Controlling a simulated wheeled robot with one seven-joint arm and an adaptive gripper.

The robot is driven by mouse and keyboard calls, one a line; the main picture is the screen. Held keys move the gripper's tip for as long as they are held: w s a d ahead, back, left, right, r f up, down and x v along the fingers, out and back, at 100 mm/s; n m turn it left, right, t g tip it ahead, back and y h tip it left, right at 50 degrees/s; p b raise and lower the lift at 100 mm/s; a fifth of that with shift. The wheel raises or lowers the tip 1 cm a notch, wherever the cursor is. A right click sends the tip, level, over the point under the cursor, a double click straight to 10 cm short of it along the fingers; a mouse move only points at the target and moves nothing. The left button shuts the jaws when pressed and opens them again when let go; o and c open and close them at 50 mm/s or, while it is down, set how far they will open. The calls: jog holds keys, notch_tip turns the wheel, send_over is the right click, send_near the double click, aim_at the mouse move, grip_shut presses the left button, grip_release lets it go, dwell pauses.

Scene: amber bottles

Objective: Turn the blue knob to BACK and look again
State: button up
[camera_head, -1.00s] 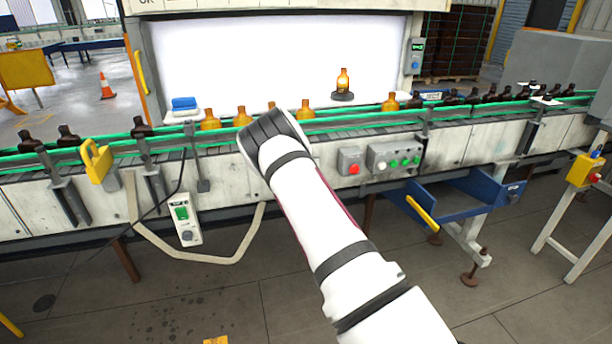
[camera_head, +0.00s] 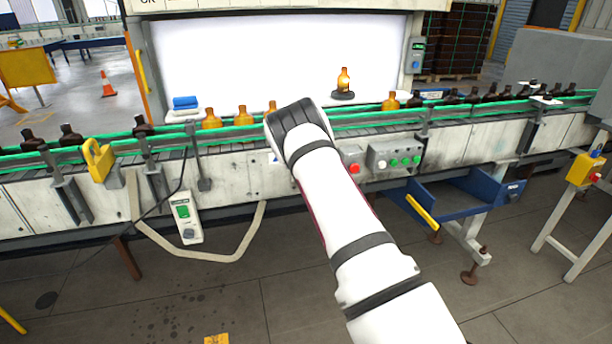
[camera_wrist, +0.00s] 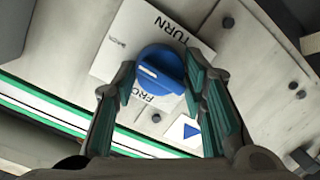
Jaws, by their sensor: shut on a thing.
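The blue knob (camera_wrist: 160,72) sits on a white label plate (camera_wrist: 110,58) in the wrist view, with "TURN" printed on one side and "FRO..." partly covered on the other. Smaller print at the plate's left is too small to read surely. A short pale mark shows on the knob's face, nearer the "FRO..." side. My gripper (camera_wrist: 160,65) is shut on the knob, one finger on each side. In the head view my arm hides the knob and fingers. An amber bottle (camera_head: 343,79) stands upright on a dark round stand (camera_head: 342,95) before the bright white panel.
Several amber bottles, one at the left (camera_head: 212,118), line the conveyor (camera_head: 240,152) between green rails. A button box (camera_head: 395,156) is right of my wrist. A yellow padlock-shaped piece (camera_head: 97,160) hangs at left. A blue chute (camera_head: 455,203) juts out lower right.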

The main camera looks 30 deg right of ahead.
jog(key=o, duration=1.1)
jog(key=shift+d, duration=0.15)
jog(key=shift+o, duration=0.2)
jog(key=shift+s, duration=0.1)
jog(key=v, duration=1.1)
jog(key=shift+s+r, duration=0.15)
jog(key=shift+s, duration=0.2)
